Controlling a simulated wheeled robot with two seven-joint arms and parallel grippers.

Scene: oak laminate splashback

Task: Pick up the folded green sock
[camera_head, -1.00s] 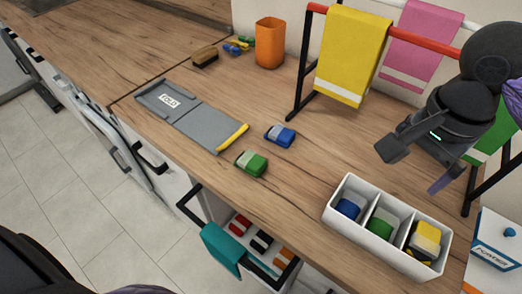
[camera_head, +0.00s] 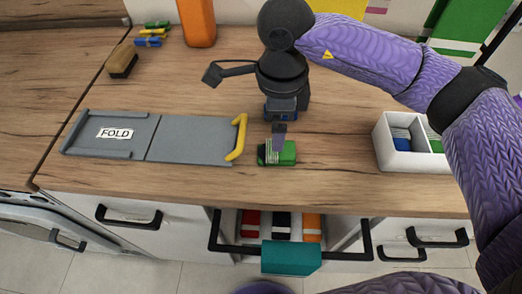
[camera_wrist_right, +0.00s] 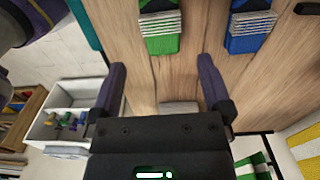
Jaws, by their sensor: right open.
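The folded green sock (camera_head: 289,154) lies on the wooden counter, right of the yellow-handled folding board (camera_head: 187,139), with a light ribbed end. My right gripper (camera_head: 246,106) is open and empty above the counter, and one finger covers part of the sock in the head view. In the right wrist view the green sock (camera_wrist_right: 160,32) lies ahead of the open fingers (camera_wrist_right: 162,68), roughly in line with the gap between them and apart from them. The folded blue sock (camera_wrist_right: 249,32) lies beside it; in the head view my gripper partly hides it. My left gripper is not in view.
A white divided tray (camera_head: 413,163) stands at the right. A brush (camera_head: 123,61) and an orange container (camera_head: 197,22) stand at the back left.

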